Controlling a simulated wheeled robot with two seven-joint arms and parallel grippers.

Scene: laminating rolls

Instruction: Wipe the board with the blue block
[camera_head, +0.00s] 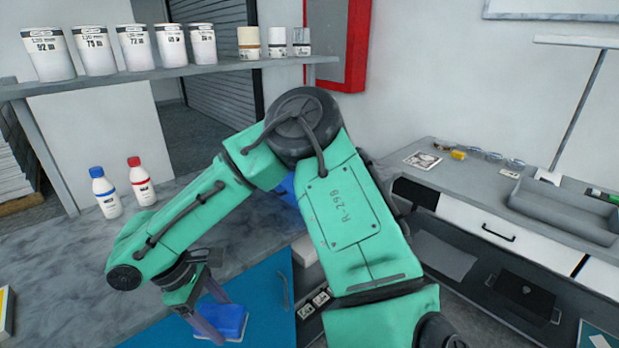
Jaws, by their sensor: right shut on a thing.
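My right gripper (213,312) comes down at the left of my green arm, over the front edge of the grey counter. It is shut on a blue block (232,322), which shows between and beside its fingers. Part of the block is hidden by the fingers, and I cannot tell whether it touches the surface below. A pale framed panel (550,8) at the top right edge may be the board, but I cannot tell. My left gripper is not in view.
A red-capped bottle (142,184) and a blue-capped bottle (104,195) stand on the grey counter (60,270). A shelf (170,74) above holds several labelled tubs. A blue cabinet front (262,300) lies below. A grey tray (565,208) sits on the right counter.

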